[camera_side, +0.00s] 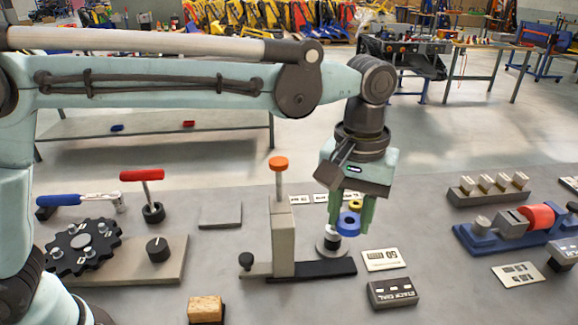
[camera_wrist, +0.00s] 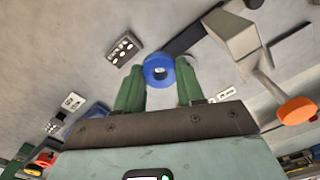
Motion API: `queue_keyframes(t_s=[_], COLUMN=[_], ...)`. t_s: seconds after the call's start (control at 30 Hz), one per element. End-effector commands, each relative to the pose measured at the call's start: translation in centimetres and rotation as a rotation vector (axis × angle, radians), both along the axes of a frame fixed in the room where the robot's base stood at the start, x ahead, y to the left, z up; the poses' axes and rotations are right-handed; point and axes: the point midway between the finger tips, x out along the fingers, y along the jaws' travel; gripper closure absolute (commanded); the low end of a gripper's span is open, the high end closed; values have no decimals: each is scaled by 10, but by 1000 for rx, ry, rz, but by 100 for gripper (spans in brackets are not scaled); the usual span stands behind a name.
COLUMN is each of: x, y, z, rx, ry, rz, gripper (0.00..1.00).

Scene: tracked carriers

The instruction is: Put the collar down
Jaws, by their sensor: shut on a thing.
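The collar (camera_side: 348,224), a blue ring, is between the green fingers of my gripper (camera_side: 351,220). A small yellow piece (camera_side: 355,205) shows just above the collar between the fingers.
An upright beige block (camera_side: 283,238) with an orange-topped rod (camera_side: 279,164) stands left of my gripper on a dark base (camera_side: 325,269). A dark labelled box (camera_side: 392,293) and a pale plate (camera_side: 384,260) lie to the right. A grey square pad (camera_side: 220,215) lies left.

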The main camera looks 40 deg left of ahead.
Motion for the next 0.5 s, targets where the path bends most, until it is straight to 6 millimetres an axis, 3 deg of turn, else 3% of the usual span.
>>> queue_keyframes(t_s=[0.47,0.5], x=[-5,1], y=[-3,5], z=[55,54], rx=[0,0], ry=[0,0], rz=[1,6], gripper=[98,98])
